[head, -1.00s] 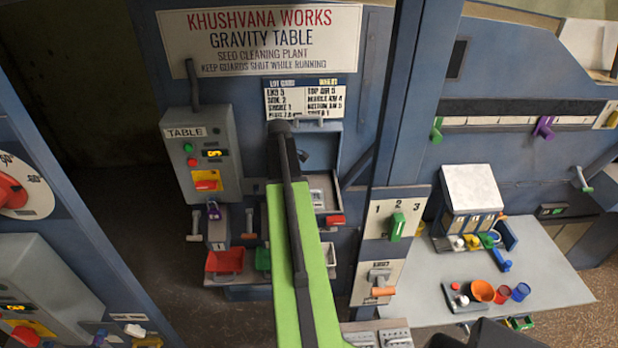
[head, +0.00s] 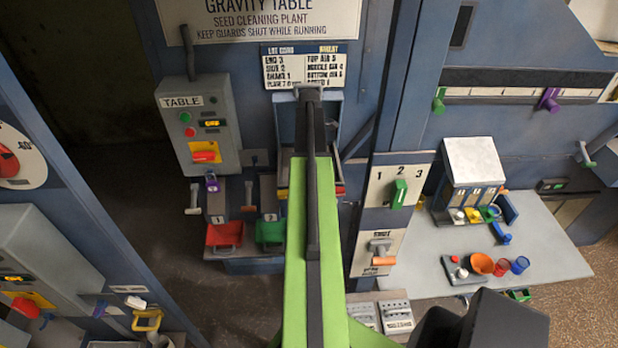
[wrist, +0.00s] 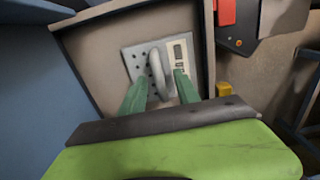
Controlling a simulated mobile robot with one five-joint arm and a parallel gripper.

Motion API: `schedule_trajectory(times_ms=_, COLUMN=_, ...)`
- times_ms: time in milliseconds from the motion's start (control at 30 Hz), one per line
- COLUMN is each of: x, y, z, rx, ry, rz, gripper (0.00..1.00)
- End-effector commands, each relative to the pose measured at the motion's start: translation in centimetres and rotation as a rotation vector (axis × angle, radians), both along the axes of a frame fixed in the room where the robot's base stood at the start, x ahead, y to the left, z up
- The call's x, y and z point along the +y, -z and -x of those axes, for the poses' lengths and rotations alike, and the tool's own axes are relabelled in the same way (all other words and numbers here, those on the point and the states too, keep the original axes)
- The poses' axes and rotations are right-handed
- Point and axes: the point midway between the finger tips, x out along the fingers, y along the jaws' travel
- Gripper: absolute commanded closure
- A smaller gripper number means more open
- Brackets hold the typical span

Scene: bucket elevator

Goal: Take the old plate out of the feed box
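The old plate (wrist: 181,52) is a pale grey perforated sheet with a grey loop handle (wrist: 158,72) and a light label strip. In the wrist view it lies against the tan inside of the feed box (wrist: 85,58). My gripper (wrist: 160,80) has its two green fingers apart, one on each side of the handle's lower end. I cannot tell whether they touch it. In the head view my green arm reaches over the open feed box (head: 286,118) and hides the plate and the gripper.
A red block (wrist: 226,12) on a dark bracket sits right of the box in the wrist view. In the head view a grey control box (head: 197,125) stands left, with red (head: 224,234) and green (head: 270,231) bins below. Small plates (head: 397,315) sit at the lower front.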

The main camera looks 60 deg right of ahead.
Motion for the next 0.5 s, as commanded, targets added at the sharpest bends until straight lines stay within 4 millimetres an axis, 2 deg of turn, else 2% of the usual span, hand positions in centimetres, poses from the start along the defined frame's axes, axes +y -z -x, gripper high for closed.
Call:
schedule_trajectory(times_ms=33, x=0.01, y=1.75, z=0.01, rx=0.000, ry=0.000, rz=0.000, gripper=0.62)
schedule_trajectory(times_ms=67, x=0.00, y=2.00, z=0.00, rx=0.000, ry=0.000, rz=0.000, gripper=0.62)
schedule_trajectory(times_ms=333, x=0.03, y=1.73, z=-0.03, rx=0.000, ry=-0.001, rz=0.000, gripper=0.63)
schedule_trajectory(times_ms=500, x=0.04, y=1.72, z=-0.04, rx=0.000, ry=-0.001, rz=0.000, gripper=0.85)
